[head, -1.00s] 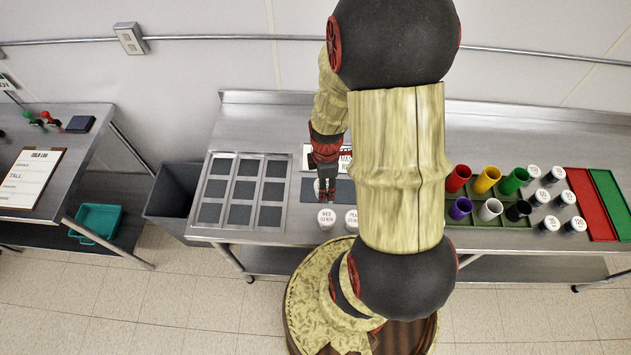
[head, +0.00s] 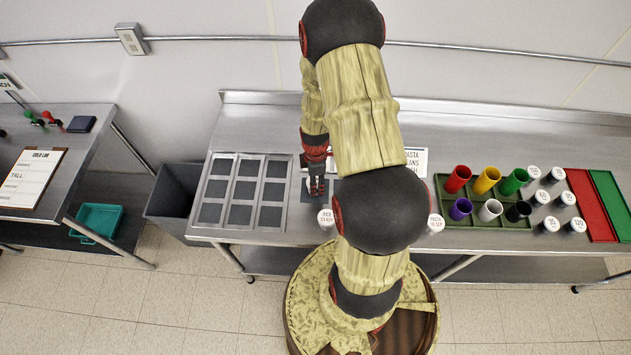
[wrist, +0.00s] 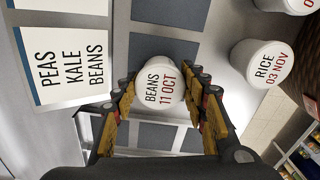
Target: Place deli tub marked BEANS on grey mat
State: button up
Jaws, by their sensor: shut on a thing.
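My gripper (wrist: 160,105) is shut on the white round deli tub marked BEANS, 11 OCT (wrist: 152,84), which shows lid-on between the fingers in the wrist view. In the head view my gripper (head: 317,188) is over the bench, just right of the steel rack, and the tub is too small to make out there. A grey mat (wrist: 160,47) shows beside the tub in the wrist view, partly covered by it; another grey mat (wrist: 170,12) lies beyond it. I cannot tell whether the tub touches the mat or is above it.
A tub marked RICE, 03 NOV (wrist: 263,64) stands close by, also in the head view (head: 326,219). A card reading PEAS KALE BEANS (wrist: 68,62) stands alongside. The steel rack (head: 206,223) has several grey panels. Another tub (head: 435,224) and a green tray with cups (head: 448,205) are rightward.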

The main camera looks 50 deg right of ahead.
jog(key=shift+f, duration=0.15)
jog(key=o, duration=1.2)
jog(key=shift+c, duration=0.2)
jog(key=shift+o, duration=0.2)
